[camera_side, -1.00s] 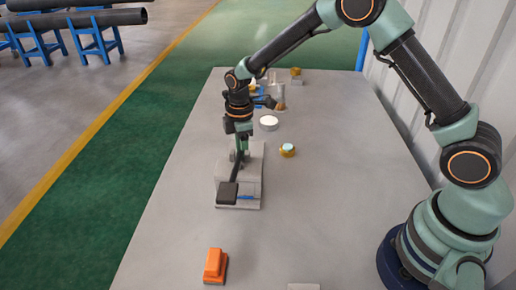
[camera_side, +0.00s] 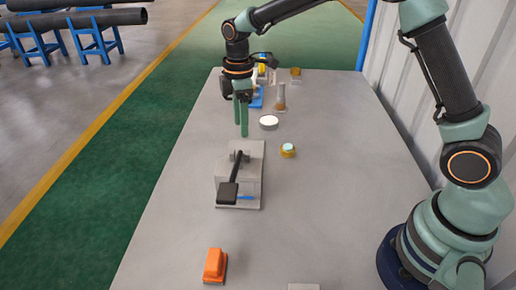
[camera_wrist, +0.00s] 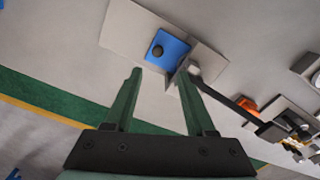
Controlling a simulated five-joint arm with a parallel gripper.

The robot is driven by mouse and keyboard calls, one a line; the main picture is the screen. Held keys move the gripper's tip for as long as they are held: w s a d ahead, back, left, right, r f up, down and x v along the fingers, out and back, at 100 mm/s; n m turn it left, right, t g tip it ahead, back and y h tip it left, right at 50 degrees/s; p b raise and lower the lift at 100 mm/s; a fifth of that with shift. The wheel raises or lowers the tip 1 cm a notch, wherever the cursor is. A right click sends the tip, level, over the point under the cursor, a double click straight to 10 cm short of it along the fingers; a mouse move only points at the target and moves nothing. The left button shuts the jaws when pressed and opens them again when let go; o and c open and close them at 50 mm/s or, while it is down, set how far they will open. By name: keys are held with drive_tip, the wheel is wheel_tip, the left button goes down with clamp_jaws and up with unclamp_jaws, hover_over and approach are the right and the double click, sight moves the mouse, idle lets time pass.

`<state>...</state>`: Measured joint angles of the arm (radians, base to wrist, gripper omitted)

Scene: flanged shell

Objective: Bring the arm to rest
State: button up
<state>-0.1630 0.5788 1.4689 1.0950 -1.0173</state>
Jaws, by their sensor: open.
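My gripper (camera_side: 241,118) hangs fingers down above the table's left side, beyond the grey flanged fixture. Its two green fingers are apart with nothing between them. In the wrist view the open fingers (camera_wrist: 158,90) also show empty. The grey fixture (camera_side: 252,172) stands on a flat plate, with a dark lever ending in a black block (camera_side: 228,193). In the wrist view the fixture's pale plate (camera_wrist: 128,25) carries a blue square piece (camera_wrist: 168,47) with a dark round knob. The fingertips appear clear of the fixture.
An orange block (camera_side: 215,264) lies at the table's near edge. A white-topped disc (camera_side: 269,122), a small brass-coloured piece (camera_side: 288,150) and a flask-like item (camera_side: 280,98) stand near or beyond the gripper. The table's right half (camera_side: 350,180) is mostly clear, with a wall beyond it.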

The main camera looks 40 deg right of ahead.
drive_tip(key=shift+r, duration=0.8)
drive_tip(key=s+d+r+m+t, duration=0.3)
drive_tip(key=s+d+r+m, duration=0.2)
drive_tip(key=s+r+m, duration=0.35)
drive_tip(key=s+d+r+m+t, duration=0.1)
drive_tip(key=s+m, duration=0.4)
drive_tip(key=s, duration=0.5)
drive_tip(key=shift+s+d+r+t, duration=0.15)
drive_tip(key=shift+s+d+t, duration=0.05)
drive_tip(key=shift+d+t, duration=0.65)
